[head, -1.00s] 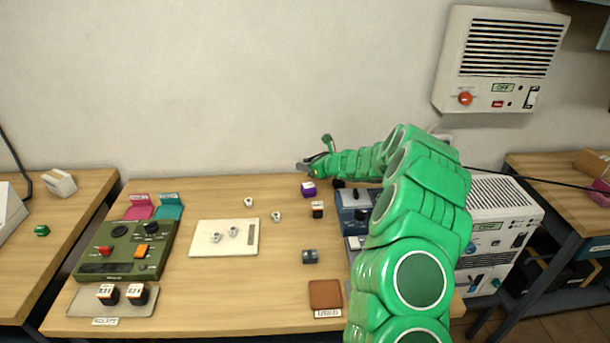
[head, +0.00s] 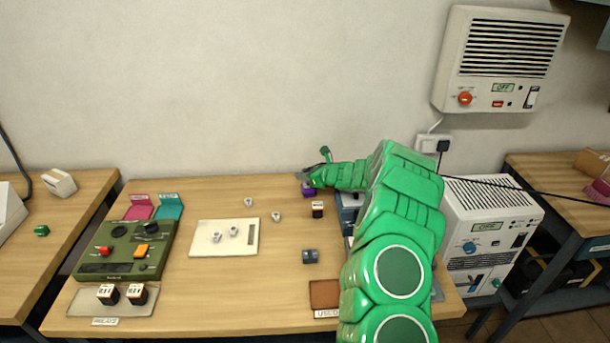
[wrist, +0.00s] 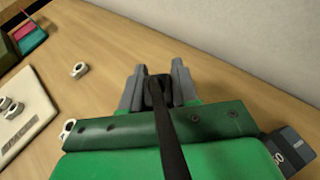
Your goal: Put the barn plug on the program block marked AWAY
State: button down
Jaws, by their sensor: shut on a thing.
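My gripper (head: 307,178) is at the back of the bench, right above a small purple block (head: 308,191) and close to it. In the wrist view its grey fingers (wrist: 157,88) are shut on a black thing (wrist: 158,92), which I take to be the barn plug. A black strip, like a cord, runs from it towards the camera. Whether it touches the purple block is hidden. A dark block with a pale label (head: 317,209) and a dark grey block (head: 310,256) stand nearer the front. I cannot read AWAY on any block.
A pale plate (head: 205,248) with small white rings, and more loose rings (head: 276,216), lie left of my gripper. A green control unit (head: 165,232) and a relay tray (head: 84,302) are far left. A blue-grey device (head: 350,199) is beside my arm.

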jog(key=shift+f, duration=0.15)
jog(key=c, duration=0.8)
grip_release()
jog(key=shift+c, duration=0.2)
